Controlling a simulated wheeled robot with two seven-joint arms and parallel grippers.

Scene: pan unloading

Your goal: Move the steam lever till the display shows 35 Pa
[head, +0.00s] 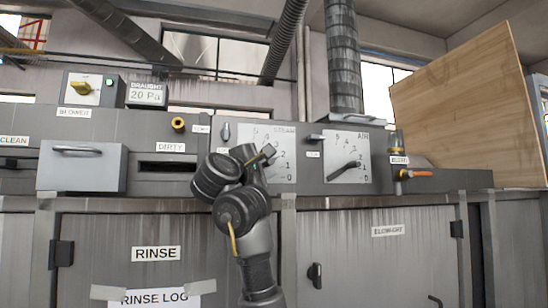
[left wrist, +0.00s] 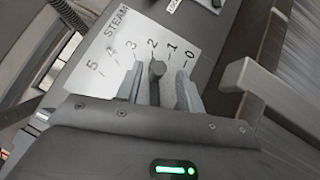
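The display (head: 146,95) on top of the machine at the left reads DRAUGHT 20 Pa. The STEAM panel (head: 284,138) is a white plate with a 0 to 5 scale, partly hidden by my left gripper (head: 264,158) in the head view. In the left wrist view the dark steam lever (left wrist: 157,76) stands by the 2 mark. The two fingers of my left gripper (left wrist: 159,85) are on either side of the lever, with gaps showing; it looks open around it. My right gripper is in neither view.
An AIR panel (head: 357,142) with its own dark lever (head: 343,171) is right of the steam panel. A BLOWER switch box (head: 92,89) stands beside the display. A drawer box (head: 82,166) juts out at left. A wooden board (head: 465,100) leans at the right.

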